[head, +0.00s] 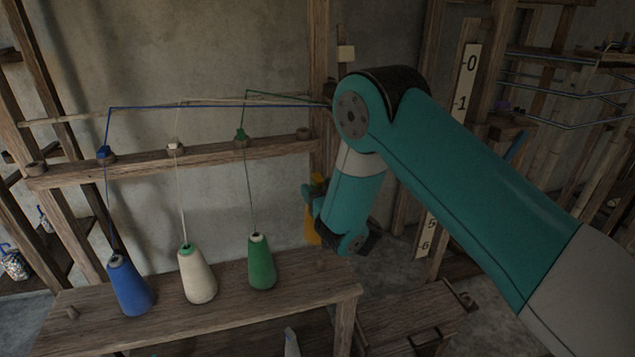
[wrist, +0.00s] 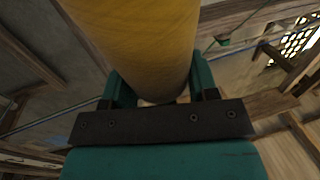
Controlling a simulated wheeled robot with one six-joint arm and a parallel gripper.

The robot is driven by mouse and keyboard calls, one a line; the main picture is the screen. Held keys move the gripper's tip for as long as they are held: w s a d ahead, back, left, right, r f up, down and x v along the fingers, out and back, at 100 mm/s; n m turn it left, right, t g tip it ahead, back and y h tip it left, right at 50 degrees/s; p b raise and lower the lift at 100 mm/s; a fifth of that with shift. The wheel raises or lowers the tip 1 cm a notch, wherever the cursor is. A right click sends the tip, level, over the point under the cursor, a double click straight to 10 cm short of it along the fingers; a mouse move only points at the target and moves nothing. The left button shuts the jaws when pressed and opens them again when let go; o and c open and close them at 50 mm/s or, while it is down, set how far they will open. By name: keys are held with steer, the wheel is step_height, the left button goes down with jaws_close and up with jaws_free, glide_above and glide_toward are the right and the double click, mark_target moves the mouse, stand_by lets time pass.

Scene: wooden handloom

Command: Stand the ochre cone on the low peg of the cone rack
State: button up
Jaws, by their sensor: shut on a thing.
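The ochre cone shows as a narrow ochre strip (head: 312,230) in the head view, mostly hidden behind my wrist and gripper. In the wrist view the ochre cone (wrist: 135,35) is large, its body between my teal fingers. My gripper (wrist: 160,85) is shut on it. The cone rack (head: 215,320) is a low wooden bench. In the head view the cone appears above its right end, where a small peg-like stub (head: 320,258) shows faintly. I cannot tell the gap between cone and stub.
A blue cone (head: 130,287), a cream cone (head: 197,277) and a green cone (head: 262,265) stand on the bench, with yarns rising to a wooden rail (head: 200,158). Another stub (head: 72,312) is at the bench's left end. A numbered scale (head: 466,80) stands to the right.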

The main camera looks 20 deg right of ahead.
step_height(320, 180, down, 7)
steer(key=b, duration=0.7)
steer(key=shift+d+f, duration=0.2)
steer(key=shift+d, duration=0.1)
steer(key=shift+s+r+b, duration=0.1)
steer(key=shift+s+b, duration=0.05)
steer(key=shift+b, duration=0.25)
stand_by(0.4)
steer(key=shift+f+b, duration=1.25)
steer(key=shift+f, duration=0.05)
